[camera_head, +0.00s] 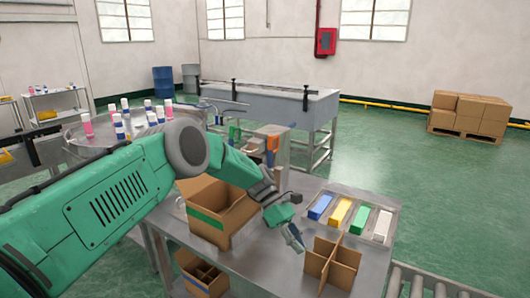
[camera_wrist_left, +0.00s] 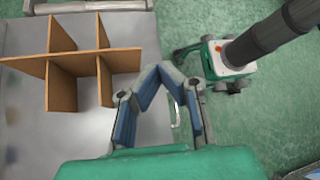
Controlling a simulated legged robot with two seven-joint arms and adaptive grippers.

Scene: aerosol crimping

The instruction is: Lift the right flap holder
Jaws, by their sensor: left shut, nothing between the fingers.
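An open cardboard carton (camera_head: 208,228) with a green band stands on the metal table (camera_head: 262,270). My left gripper (camera_head: 298,244) is shut and empty over the table, to the right of the carton, near the cardboard divider. In the left wrist view my left gripper's fingers (camera_wrist_left: 160,71) meet at their tips, with nothing held. A small pale curved piece (camera_wrist_left: 175,112) shows between the finger linkages; I cannot tell whether it is a flap holder. No right flap holder can be made out clearly around the carton, partly hidden by my left arm. My right gripper is not in view.
A cardboard divider (camera_head: 333,261) stands on the table at the front; it also shows in the left wrist view (camera_wrist_left: 75,75). A tray (camera_head: 394,213) with blue, yellow, green and white blocks lies at the table's right. Rollers (camera_head: 424,288) run at front right.

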